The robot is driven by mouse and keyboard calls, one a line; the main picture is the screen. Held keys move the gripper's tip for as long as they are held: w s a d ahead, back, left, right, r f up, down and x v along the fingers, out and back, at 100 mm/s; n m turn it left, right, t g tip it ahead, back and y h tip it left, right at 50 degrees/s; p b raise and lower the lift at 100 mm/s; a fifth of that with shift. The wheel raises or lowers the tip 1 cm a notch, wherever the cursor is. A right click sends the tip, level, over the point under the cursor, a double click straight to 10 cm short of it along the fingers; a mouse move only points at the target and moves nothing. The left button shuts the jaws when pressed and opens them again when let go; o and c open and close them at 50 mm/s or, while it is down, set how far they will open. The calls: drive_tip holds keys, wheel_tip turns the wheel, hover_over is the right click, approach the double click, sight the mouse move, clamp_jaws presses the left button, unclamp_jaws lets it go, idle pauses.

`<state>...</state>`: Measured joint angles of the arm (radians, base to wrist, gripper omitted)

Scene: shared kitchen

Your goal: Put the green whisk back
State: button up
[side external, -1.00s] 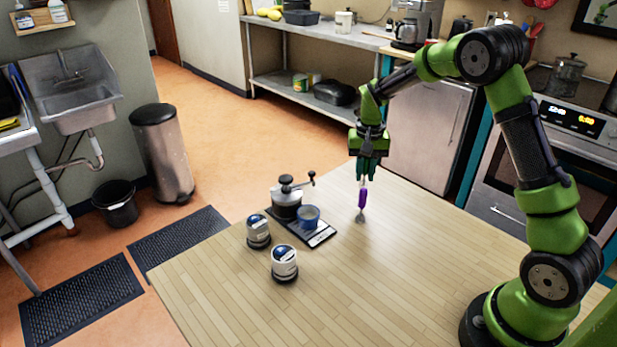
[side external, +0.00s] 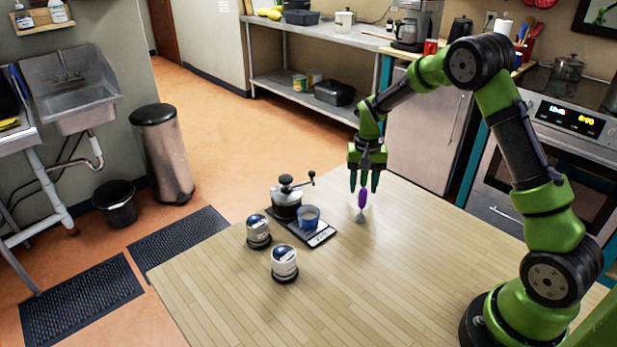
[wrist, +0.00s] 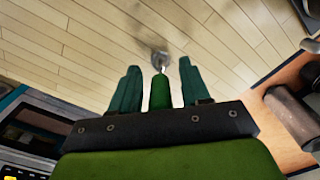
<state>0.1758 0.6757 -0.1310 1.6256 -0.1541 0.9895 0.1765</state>
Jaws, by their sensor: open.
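A small whisk-like tool with a purple handle (side external: 362,198) and a grey lower end stands near-upright on the wooden table (side external: 400,270), right of the coffee gear. My gripper (side external: 364,186) points down just above it, its two teal fingers apart. In the wrist view my gripper (wrist: 160,85) is open, with a bright green upright piece (wrist: 160,93) between the fingers, touching neither. A pale tip and a blurred grey round end (wrist: 158,58) show beyond it. I cannot tell whether the green piece is the tool's upper handle; no purple shows in the wrist view.
A hand grinder (side external: 287,200) and a blue cup (side external: 308,216) stand with a black scale (side external: 322,236) left of my gripper. Two lidded canisters, one left (side external: 258,231) and one nearer (side external: 285,263), stand in front. The table's right and front are clear.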

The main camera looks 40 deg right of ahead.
wheel_tip(320, 180, up, 12)
drive_tip(key=s+a+r+n+t+y, duration=0.15)
drive_tip(key=s+a+r+t, duration=0.25)
drive_tip(key=s+a+r, duration=0.6)
drive_tip(key=s+a+n+t, duration=0.3)
drive_tip(key=s+a, duration=0.2)
drive_tip(key=s, duration=0.6)
drive_tip(key=shift+s+a, duration=0.15)
drive_tip(key=shift+a, duration=0.2)
drive_tip(key=shift+n+y, duration=0.25)
